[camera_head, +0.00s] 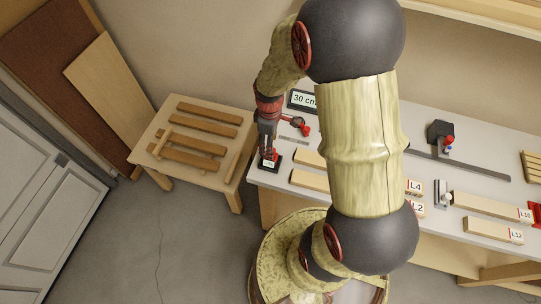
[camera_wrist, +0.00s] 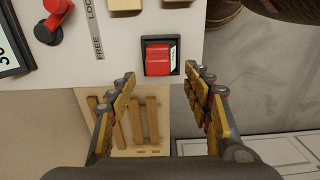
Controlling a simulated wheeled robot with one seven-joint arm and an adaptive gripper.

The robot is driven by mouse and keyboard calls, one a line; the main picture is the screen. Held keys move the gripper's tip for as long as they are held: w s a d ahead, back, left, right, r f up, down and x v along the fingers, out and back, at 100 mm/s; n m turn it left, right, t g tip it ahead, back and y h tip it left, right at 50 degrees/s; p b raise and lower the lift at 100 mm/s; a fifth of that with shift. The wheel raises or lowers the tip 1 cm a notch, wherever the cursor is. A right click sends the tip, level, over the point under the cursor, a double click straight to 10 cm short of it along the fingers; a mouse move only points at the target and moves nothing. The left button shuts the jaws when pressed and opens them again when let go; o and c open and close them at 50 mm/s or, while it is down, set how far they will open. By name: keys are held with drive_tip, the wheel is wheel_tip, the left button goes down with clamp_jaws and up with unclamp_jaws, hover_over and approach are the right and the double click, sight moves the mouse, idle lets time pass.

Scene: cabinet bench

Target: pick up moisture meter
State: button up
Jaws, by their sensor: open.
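The moisture meter appears to be the small red block on a black base with a pale display (camera_wrist: 158,58), near the bench corner in the wrist view. It also shows at the bench's left end in the head view (camera_head: 269,164), partly covered by my gripper (camera_head: 267,150). In the wrist view my gripper (camera_wrist: 160,75) is open and empty. Its two fingers are apart, one toward each side of the meter, with the meter beyond the fingertips. I cannot tell the exact height gap. The display's text is too small to read.
The white bench (camera_head: 420,150) carries a "30 cm" sign (camera_head: 302,100), a red toggle clamp (camera_head: 298,125) and labelled wooden bars (camera_head: 485,207). A low wooden table (camera_head: 216,118) with several slats stands left. My arm hides the bench's middle.

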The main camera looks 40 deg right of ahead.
drive_tip(key=f, duration=0.5)
drive_tip(key=shift+d+f, duration=0.25)
drive_tip(key=shift+f, duration=0.15)
drive_tip(key=shift+c, duration=1.3)
clamp_jaws()
